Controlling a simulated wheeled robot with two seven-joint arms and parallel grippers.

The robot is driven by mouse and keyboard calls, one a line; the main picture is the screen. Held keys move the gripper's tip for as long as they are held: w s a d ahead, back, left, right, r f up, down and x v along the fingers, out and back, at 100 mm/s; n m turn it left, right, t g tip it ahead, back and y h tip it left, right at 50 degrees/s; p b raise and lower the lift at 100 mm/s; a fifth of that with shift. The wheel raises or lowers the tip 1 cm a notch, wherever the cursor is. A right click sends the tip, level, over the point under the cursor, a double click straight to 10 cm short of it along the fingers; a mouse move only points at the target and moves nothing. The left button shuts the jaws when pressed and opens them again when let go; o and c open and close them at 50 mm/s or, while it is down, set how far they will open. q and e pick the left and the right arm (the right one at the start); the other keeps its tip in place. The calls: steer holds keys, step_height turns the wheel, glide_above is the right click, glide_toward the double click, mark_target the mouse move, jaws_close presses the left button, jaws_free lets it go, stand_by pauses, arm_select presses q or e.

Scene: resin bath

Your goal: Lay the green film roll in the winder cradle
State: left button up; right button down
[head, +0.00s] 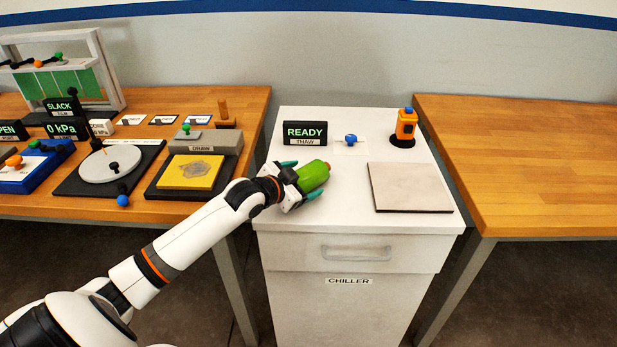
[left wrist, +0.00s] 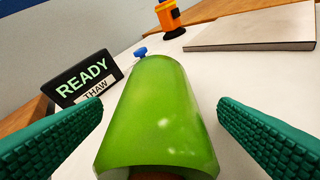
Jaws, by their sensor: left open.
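The green film roll (head: 314,176) lies on the white chiller top, left of its middle, with a reddish end showing. In the left wrist view the roll (left wrist: 158,115) fills the middle, pointing away from me. My left gripper (head: 303,181) is at the roll with its two green fingers on either side. In the left wrist view the fingers of the gripper (left wrist: 160,118) are open, with a gap to the roll on each side. I cannot make out a part that is clearly the winder cradle. My right gripper is not in view.
A READY/THAW sign (head: 305,133), a blue knob (head: 351,138), an orange device (head: 405,125) and a flat grey plate (head: 410,188) are on the chiller (head: 300,230). The left table holds a white frame with green film (head: 58,84) and several devices. The right table (head: 530,150) is bare.

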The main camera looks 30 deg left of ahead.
arm_select(q)
steer(key=shift+x, duration=0.75)
steer(key=c, duration=1.4)
